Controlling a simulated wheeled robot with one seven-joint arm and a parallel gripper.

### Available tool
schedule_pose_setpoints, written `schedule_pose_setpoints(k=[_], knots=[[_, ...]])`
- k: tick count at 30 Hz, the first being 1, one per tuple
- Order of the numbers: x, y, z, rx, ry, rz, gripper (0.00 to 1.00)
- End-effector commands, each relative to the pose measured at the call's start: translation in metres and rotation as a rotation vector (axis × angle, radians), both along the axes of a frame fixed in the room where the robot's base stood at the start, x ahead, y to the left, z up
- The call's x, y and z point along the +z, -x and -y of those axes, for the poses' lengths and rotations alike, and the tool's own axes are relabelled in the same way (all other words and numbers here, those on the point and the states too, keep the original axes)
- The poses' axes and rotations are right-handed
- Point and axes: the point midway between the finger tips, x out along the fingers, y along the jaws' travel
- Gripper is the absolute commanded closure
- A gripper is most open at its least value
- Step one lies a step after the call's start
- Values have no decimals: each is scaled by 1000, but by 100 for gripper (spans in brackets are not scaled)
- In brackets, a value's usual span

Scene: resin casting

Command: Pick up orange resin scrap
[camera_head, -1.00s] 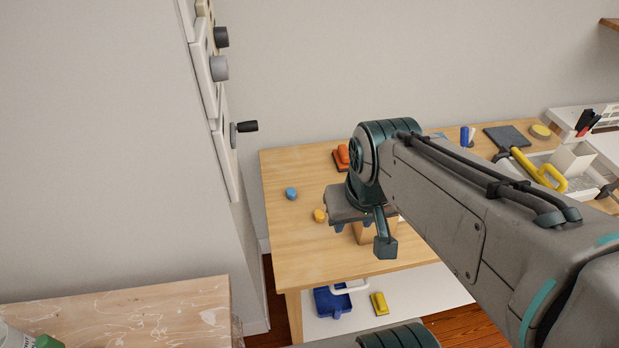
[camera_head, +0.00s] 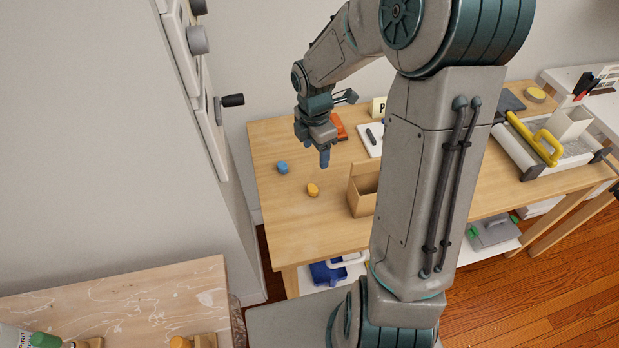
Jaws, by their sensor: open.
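The small orange resin scrap (camera_head: 313,189) lies on the wooden table (camera_head: 300,225), left of an open cardboard-coloured box. A similar small blue piece (camera_head: 282,168) lies behind it and to the left. My gripper (camera_head: 324,158) points down above the table, higher up in the picture than the orange scrap and a little to its right. It is open, with nothing seen between its fingers, and is apart from the scrap. Its fingers overlap in this view, so the gap is hard to see.
The open box (camera_head: 360,198) stands right of the scrap, partly behind my arm. A red-orange tool (camera_head: 338,126) lies behind my gripper. A tray with a yellow handle (camera_head: 548,148) stands at the right. A wooden bench (camera_head: 150,290) is at the lower left.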

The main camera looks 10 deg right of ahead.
Motion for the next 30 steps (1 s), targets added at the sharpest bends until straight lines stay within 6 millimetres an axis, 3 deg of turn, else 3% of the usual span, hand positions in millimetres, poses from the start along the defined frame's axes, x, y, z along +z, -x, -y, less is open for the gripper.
schedule_pose_setpoints(k=[7, 18, 30], knots=[[-25, -15, -3, 187, -34, -21, 38], [-92, -14, -3, 197, -34, -23, 38], [-130, -11, -3, 195, -34, -24, 38]])
